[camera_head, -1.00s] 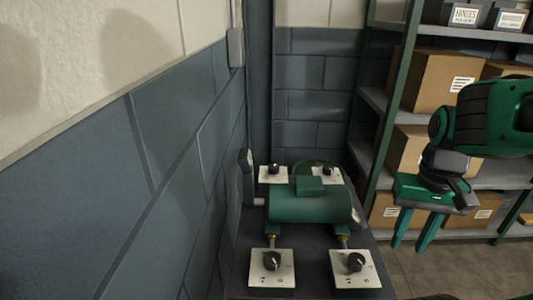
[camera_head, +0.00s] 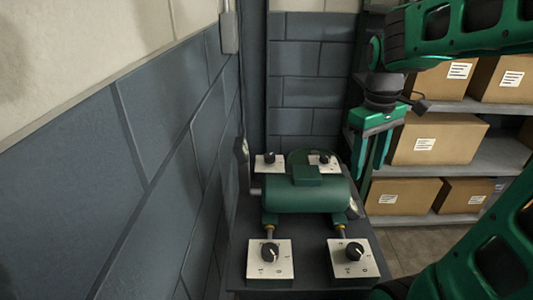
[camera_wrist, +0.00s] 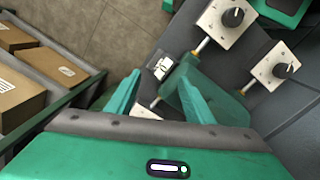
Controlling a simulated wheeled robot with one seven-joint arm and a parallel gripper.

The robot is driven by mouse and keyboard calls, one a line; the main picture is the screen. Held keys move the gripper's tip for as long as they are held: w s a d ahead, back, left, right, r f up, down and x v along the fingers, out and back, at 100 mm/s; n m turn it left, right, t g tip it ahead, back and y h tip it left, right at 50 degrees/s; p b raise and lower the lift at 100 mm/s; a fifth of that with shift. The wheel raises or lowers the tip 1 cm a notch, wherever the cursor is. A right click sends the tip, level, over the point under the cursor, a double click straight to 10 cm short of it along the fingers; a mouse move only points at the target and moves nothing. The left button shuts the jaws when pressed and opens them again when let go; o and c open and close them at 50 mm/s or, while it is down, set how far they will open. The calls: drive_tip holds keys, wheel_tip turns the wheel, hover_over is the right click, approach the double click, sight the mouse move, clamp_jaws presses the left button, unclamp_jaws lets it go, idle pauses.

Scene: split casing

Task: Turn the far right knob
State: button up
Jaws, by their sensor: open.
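The far right knob (camera_head: 323,158) is a black dial on a white plate behind the green motor casing (camera_head: 310,196), near its right end. My gripper (camera_head: 368,172) points down with its fingers apart, to the right of that knob and apart from it. In the wrist view my gripper (camera_wrist: 158,88) is open and empty. A white plate (camera_wrist: 147,109) shows partly between the fingers; its knob is hidden there. The other knobs are the far left (camera_head: 269,158), near left (camera_head: 269,251) and near right (camera_head: 354,251).
A wall (camera_head: 160,150) runs close along the left. A shelf with cardboard boxes (camera_head: 430,138) stands at the right, behind my arm. Pipes run from the casing to the near plates.

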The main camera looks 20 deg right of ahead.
drive_tip(key=w+a+r+n, duration=0.1)
drive_tip(key=w+a+n, duration=0.2)
drive_tip(key=w, duration=0.3)
drive_tip(key=w+a+r+n, duration=0.1)
drive_tip(key=w+a+n, duration=0.25)
drive_tip(key=w, duration=0.25)
drive_tip(key=n, duration=0.9)
approach(269, 155)
drive_tip(key=shift+y, duration=0.3)
drive_tip(key=f, duration=0.8)
drive_tip(key=shift+s+d+f, duration=0.1)
drive_tip(key=shift+d+f, duration=0.2)
drive_tip(key=shift+f, duration=0.05)
drive_tip(key=shift+r, duration=0.1)
drive_tip(key=c, duration=1)
